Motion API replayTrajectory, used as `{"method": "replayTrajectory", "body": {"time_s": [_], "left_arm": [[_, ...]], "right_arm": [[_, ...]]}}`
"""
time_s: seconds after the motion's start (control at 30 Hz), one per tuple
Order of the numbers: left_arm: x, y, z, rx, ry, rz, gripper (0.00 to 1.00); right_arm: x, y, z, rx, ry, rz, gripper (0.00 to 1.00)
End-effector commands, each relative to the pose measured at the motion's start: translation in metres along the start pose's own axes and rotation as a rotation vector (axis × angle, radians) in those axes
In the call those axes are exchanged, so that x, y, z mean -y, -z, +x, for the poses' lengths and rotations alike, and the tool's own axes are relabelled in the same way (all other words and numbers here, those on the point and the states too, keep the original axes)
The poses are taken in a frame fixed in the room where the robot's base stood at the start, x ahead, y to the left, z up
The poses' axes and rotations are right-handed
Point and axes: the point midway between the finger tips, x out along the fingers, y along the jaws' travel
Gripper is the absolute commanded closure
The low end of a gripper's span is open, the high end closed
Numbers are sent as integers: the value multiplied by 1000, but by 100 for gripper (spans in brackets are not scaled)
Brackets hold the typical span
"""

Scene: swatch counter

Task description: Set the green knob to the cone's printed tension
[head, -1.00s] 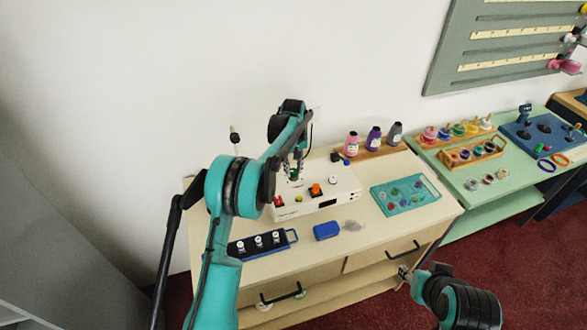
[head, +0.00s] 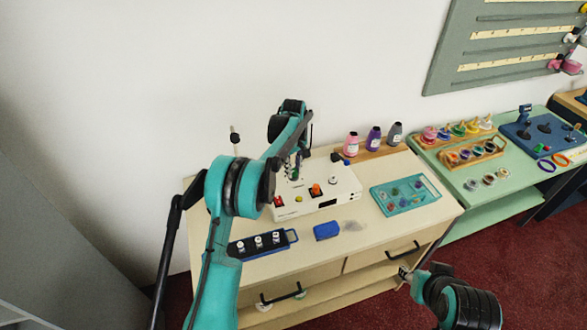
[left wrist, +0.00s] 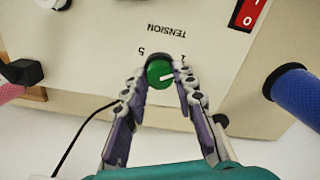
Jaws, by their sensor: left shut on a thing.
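The green knob (left wrist: 160,74) sits on the white machine (left wrist: 95,40) under the printed word TENSION, which reads upside down in the left wrist view. A 5 is printed left of the knob, and part of another mark shows right of it. In the head view my left gripper (head: 296,168) reaches down to the machine (head: 345,187). Pink (head: 351,144), purple (head: 373,139) and grey cones (head: 395,134) stand behind; their prints are unreadable.
My right gripper (head: 405,274) is low by the drawer handles. A blue block (head: 326,231), a dark tray with white knobs (head: 288,235) and a teal tray (head: 428,200) lie on the counter. A red switch (left wrist: 247,14) and a blue cylinder (left wrist: 296,92) are near the left gripper.

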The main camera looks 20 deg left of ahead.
Motion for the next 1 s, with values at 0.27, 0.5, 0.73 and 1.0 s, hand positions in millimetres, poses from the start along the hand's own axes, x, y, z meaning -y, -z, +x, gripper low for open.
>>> {"method": "replayTrajectory", "body": {"time_s": [0.27,0.5,0.73,1.0], "left_arm": [[0,0,0,0,0,0,52],[0,0,0,0,0,0,52],[0,0,-18,0,0,0,52],[0,0,-76,0,0,0,52]], "right_arm": [[0,0,0,0,0,0,60],[0,0,0,0,0,0,60],[0,0,0,0,0,0,60],[0,0,0,0,0,0,60]]}}
